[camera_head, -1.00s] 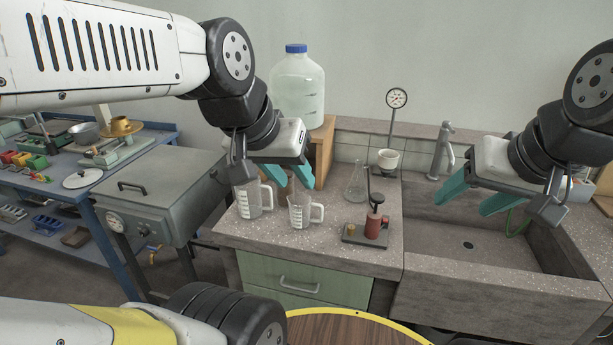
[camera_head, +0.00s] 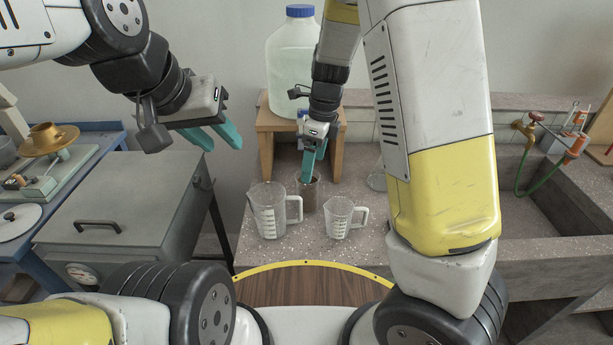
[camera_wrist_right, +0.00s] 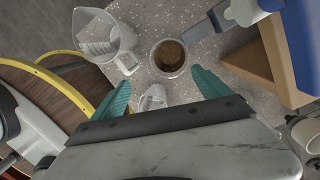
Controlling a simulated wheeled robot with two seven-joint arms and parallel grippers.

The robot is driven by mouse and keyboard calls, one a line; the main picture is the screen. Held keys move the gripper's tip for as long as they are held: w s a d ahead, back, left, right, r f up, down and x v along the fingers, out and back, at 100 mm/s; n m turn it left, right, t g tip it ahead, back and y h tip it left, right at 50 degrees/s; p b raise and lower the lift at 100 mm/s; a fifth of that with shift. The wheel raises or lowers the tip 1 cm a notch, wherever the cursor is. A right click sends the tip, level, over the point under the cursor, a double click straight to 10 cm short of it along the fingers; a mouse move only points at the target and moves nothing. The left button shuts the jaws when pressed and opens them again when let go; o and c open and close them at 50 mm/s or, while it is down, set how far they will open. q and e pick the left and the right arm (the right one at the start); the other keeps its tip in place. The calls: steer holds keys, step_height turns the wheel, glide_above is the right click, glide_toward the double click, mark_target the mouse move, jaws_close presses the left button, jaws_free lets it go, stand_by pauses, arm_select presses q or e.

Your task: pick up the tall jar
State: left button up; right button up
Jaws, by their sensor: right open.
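The tall jar (camera_head: 308,196) is a clear cylinder with brown contents, standing upright on the bench between two measuring jugs. In the right wrist view I look into its open top (camera_wrist_right: 170,57), ahead of my fingers. My right gripper (camera_head: 313,158) points down over the jar in the head view, its teal fingers overlapping the rim in the picture. In the wrist view the right fingers (camera_wrist_right: 162,82) are wide apart with nothing held. My left gripper (camera_head: 220,138) hangs in the air over the grey cabinet, fingers apart and empty.
A larger jug (camera_head: 268,212) stands close left of the jar, a smaller jug (camera_head: 340,217) right. Behind is a wooden stand (camera_head: 265,150) carrying a big blue-capped bottle (camera_head: 293,65). My right arm hides part of the bench. A sink (camera_head: 545,200) lies at the right.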

mark_target(308, 187)
steer(key=f+m, duration=0.1)
steer(key=f, duration=0.2)
steer(key=w+a+f+m+h, duration=0.1)
steer(key=f, duration=0.3)
steer(key=w+f+m, duration=0.1)
steer(key=f, duration=0.3)
steer(key=shift+w+a+f, duration=0.15)
steer(key=shift+a, duration=0.1)
steer(key=c, duration=1.6)
